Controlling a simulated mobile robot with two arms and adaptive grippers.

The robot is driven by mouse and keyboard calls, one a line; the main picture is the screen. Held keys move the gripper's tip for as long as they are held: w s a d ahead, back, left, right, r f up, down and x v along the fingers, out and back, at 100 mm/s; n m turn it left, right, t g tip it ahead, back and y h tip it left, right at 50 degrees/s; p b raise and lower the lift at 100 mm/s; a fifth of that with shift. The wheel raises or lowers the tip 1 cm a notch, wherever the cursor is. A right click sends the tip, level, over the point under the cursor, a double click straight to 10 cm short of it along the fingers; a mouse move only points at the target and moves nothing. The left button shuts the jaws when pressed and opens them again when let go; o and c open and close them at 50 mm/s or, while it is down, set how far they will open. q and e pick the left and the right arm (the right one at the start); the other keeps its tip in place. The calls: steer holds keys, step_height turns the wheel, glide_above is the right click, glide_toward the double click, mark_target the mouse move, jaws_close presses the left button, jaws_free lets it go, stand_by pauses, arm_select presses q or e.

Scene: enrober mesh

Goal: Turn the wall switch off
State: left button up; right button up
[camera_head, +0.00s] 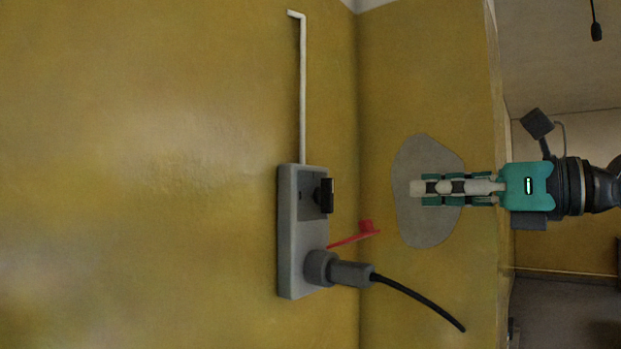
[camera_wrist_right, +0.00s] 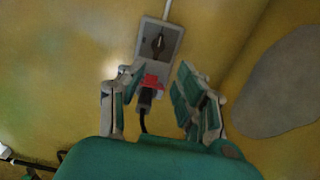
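The wall switch is a grey box (camera_head: 290,240) fixed to the yellow wall, with a black rotary knob (camera_head: 326,195) in its upper part. It also shows in the right wrist view (camera_wrist_right: 147,38), with the knob (camera_wrist_right: 158,46) in line with the gap between my fingers. My right gripper (camera_head: 416,188) points left towards the box from the right, apart from it. In the right wrist view the two fingers (camera_wrist_right: 149,84) stand apart with nothing between them touching. My left gripper is not in view.
A grey plug with a black cable (camera_head: 350,272) sits in the box's lower part. A red flap (camera_head: 356,235) sticks out above it. A white conduit (camera_head: 303,90) runs up the wall. A side wall with a grey patch (camera_head: 430,225) stands behind my gripper.

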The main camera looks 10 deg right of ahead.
mark_target(332, 188)
steer(key=p+x, duration=0.2)
steer(key=x, duration=0.3)
steer(key=p+x, duration=0.3)
steer(key=x, duration=0.2)
steer(key=p+x, duration=0.2)
steer(key=x, duration=0.3)
steer(key=shift+w+a+r+p, duration=0.3)
steer(key=shift+r+p, duration=0.05)
steer(key=shift+w+a+f, duration=0.15)
steer(key=shift+w+a, duration=0.1)
steer(key=shift+w, duration=0.05)
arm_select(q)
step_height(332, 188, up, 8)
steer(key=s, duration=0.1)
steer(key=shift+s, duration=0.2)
arm_select(e)
steer(key=shift+d, duration=0.1)
steer(key=shift+c, duration=0.2)
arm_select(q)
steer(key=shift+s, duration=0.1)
arm_select(e)
steer(key=shift+s, duration=0.1)
jaws_close()
